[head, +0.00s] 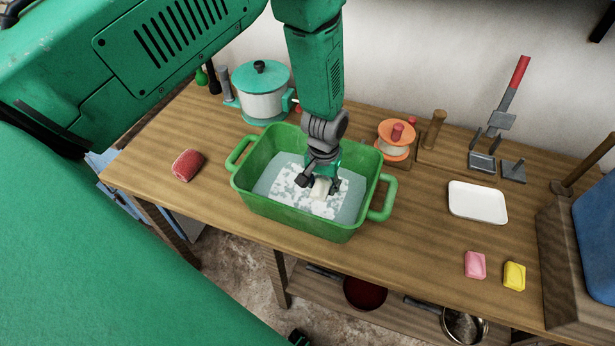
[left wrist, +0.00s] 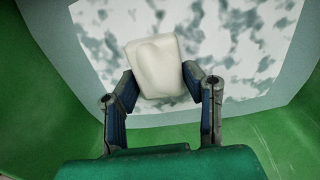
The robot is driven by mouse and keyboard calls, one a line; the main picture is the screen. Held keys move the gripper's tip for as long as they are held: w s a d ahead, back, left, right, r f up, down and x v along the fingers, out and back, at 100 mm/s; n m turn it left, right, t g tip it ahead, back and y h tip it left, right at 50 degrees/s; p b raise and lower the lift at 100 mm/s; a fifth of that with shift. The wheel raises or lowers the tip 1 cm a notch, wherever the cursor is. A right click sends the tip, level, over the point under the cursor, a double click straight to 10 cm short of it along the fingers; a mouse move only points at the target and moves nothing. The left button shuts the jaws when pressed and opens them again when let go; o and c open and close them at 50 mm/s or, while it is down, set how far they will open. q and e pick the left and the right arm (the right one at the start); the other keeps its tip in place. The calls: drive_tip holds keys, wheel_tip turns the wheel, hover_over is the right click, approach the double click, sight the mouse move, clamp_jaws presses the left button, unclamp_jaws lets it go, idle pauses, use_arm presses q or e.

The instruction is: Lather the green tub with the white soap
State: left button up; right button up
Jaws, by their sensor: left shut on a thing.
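The green tub (head: 300,222) stands on the wooden table, with a handle at each end. Inside it is a pale surface with patchy white lather (head: 287,183), which also fills the upper part of the left wrist view (left wrist: 84,42). My left gripper (head: 322,190) reaches down into the tub from above. It is shut on the white soap (head: 319,188). In the left wrist view the soap (left wrist: 156,65) sits between the two fingertips (left wrist: 160,88), over the lather. I cannot tell whether the soap touches the surface.
A red sponge-like block (head: 187,165) lies left of the tub. A white tray (head: 478,202), pink soap (head: 475,265) and yellow soap (head: 514,276) lie to the right, with bare table between.

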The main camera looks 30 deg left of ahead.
use_arm(q)
wheel_tip(320, 180, up, 6)
drive_tip(key=p, duration=0.3)
drive_tip(key=shift+f+p, duration=0.2)
drive_tip(key=shift+p, duration=0.2)
wheel_tip(320, 180, up, 2)
drive_tip(key=shift+r+p, duration=0.25)
drive_tip(key=shift+p, duration=0.4)
drive_tip(key=shift+r, duration=1.3)
